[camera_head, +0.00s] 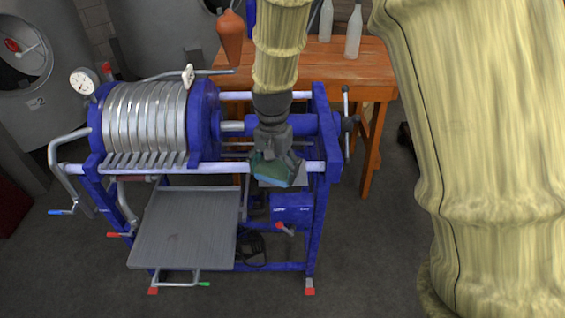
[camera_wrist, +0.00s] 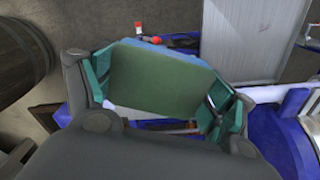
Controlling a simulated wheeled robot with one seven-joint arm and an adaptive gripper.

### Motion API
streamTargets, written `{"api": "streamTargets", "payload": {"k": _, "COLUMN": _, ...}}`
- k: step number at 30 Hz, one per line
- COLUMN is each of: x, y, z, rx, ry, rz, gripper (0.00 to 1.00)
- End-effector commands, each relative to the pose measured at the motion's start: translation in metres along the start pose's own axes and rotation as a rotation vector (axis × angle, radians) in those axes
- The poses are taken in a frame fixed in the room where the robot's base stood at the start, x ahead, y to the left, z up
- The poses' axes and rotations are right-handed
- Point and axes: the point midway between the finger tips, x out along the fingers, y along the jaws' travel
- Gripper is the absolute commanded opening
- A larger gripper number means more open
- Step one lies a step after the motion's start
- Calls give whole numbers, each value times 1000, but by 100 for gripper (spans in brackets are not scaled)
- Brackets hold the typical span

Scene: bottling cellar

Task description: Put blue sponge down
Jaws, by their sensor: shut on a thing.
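The blue sponge (camera_wrist: 160,83) is held between the fingers of my gripper (camera_wrist: 165,95). In the wrist view it shows a broad green face with a blue strip along its far edge. In the head view my gripper (camera_head: 277,170) hangs in front of the right part of the blue filter press (camera_head: 315,225). There the sponge is mostly hidden, and only a green-blue patch shows at the fingertips. I cannot tell whether the sponge touches anything below it.
A grey tray (camera_head: 185,228) sits low at the front left of the press, bare on top. Metal filter plates (camera_head: 145,120) stand above it. An orange wooden table (camera_head: 340,72) with bottles (camera_head: 354,32) is behind. A barrel (camera_wrist: 25,55) shows in the wrist view.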

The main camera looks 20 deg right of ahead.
Motion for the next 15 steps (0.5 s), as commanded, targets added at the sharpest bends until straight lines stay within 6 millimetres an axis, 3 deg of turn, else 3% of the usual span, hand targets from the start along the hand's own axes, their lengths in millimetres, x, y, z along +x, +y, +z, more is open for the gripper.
{"api": "streamTargets", "payload": {"k": 6, "x": 2, "y": 1, "z": -41, "rx": -1, "ry": 0, "rz": 0, "gripper": 49}}
{"api": "streamTargets", "payload": {"k": 15, "x": 7, "y": 1, "z": -58, "rx": -3, "ry": 0, "rz": 0, "gripper": 49}}
